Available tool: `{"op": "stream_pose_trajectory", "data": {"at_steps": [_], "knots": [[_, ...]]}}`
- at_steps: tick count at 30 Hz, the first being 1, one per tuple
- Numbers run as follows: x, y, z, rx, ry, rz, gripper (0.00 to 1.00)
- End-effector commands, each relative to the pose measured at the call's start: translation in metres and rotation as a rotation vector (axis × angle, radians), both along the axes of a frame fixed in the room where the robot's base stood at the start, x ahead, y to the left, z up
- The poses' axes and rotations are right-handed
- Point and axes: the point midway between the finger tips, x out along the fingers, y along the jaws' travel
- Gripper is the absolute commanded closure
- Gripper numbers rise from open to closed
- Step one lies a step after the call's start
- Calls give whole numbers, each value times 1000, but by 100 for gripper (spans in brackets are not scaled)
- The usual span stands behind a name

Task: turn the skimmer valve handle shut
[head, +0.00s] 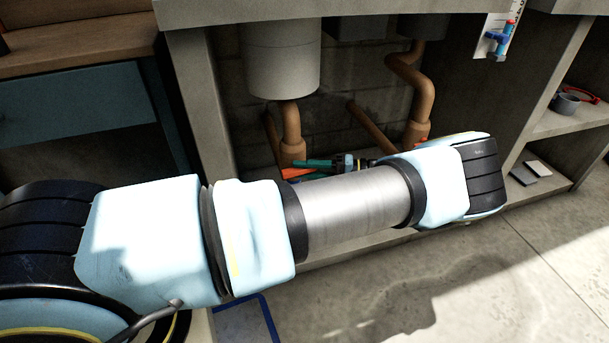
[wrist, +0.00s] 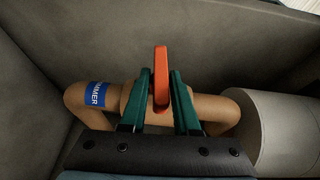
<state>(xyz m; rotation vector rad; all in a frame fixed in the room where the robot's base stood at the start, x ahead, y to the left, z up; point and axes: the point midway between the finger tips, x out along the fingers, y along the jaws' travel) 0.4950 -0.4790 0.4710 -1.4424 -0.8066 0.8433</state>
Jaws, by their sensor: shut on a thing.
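The skimmer valve handle (wrist: 161,62) is an orange lever between my gripper's two green fingers in the wrist view. It points up in that picture, across the run of the tan pipe (wrist: 205,106). A blue label (wrist: 96,94) with part of the word "skimmer" is on the pipe to the left. My gripper (wrist: 161,76) is shut on the handle, with the handle's end sticking out past the fingertips. In the head view my gripper (head: 316,165) and the orange handle (head: 298,174) show only partly behind my arm; the valve body is hidden.
A pale cylinder (head: 284,65) hangs above the pipe, under the counter (head: 360,8). A second tan pipe (head: 418,100) stands to the right, with a small red-orange part (head: 422,142). Grey walls close in around the pipe. Open floor (head: 520,250) lies at the front right.

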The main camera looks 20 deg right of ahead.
Motion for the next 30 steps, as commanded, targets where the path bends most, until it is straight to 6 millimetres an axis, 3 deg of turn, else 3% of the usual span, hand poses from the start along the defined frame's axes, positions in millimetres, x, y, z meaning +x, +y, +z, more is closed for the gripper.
{"op": "stream_pose_trajectory", "data": {"at_steps": [19, 20, 27, 30], "knots": [[0, 3, -2, 56, -4, 5, 100], [0, 3, -2, 56, -4, 6, 69], [0, 2, -1, 55, -5, 3, 42], [0, 1, -1, 54, -5, 3, 40]]}}
